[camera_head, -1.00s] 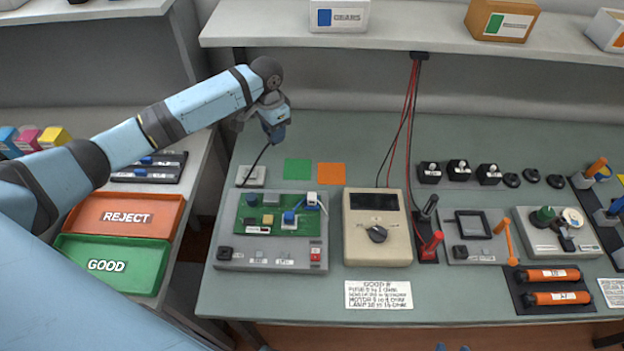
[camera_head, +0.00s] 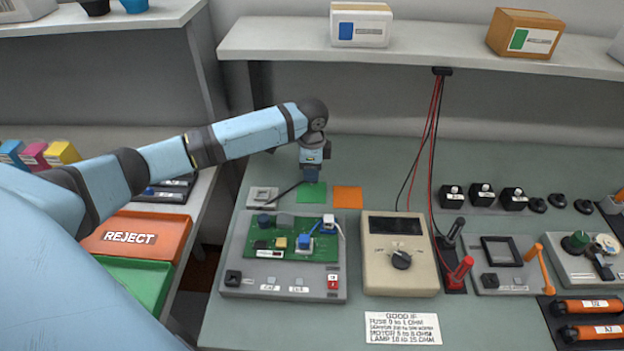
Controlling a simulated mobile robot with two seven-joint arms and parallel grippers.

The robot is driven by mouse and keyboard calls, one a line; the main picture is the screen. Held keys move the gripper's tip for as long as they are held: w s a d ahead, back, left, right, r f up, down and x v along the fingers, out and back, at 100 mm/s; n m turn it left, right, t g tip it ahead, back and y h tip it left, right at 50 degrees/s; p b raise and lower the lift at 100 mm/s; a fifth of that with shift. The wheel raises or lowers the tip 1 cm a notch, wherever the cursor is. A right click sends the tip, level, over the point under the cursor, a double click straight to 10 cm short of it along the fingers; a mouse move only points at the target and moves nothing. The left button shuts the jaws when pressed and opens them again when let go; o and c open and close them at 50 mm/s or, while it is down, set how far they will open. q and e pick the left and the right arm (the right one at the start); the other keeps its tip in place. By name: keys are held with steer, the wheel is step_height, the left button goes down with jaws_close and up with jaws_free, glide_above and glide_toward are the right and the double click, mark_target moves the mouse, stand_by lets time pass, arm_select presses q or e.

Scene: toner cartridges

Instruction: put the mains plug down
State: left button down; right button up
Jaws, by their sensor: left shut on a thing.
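My left gripper (camera_head: 311,172) points down, low over the green square (camera_head: 312,195) on the bench, and covers its upper part. It is shut on the mains plug, which is mostly hidden by the fingers. The plug's black cord (camera_head: 288,190) runs from the gripper down to the left, past the small grey socket block (camera_head: 262,197) behind the board unit. I cannot tell whether the plug touches the square. My right gripper is not in view.
An orange square (camera_head: 348,197) lies just right of the green one. In front stand the board unit (camera_head: 240,280) and a beige meter (camera_head: 400,275). The red REJECT tray (camera_head: 112,254) and green tray (camera_head: 150,270) are at left. The bench behind the squares is clear.

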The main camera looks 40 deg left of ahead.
arm_select(q)
steer(key=shift+f, duration=1.8)
steer(key=c, duration=0.7)
jaws_free()
steer(key=shift+f, duration=0.15)
steer(key=shift+c, duration=0.2)
step_height(320, 180, up, 12)
steer(key=shift+r, duration=0.2)
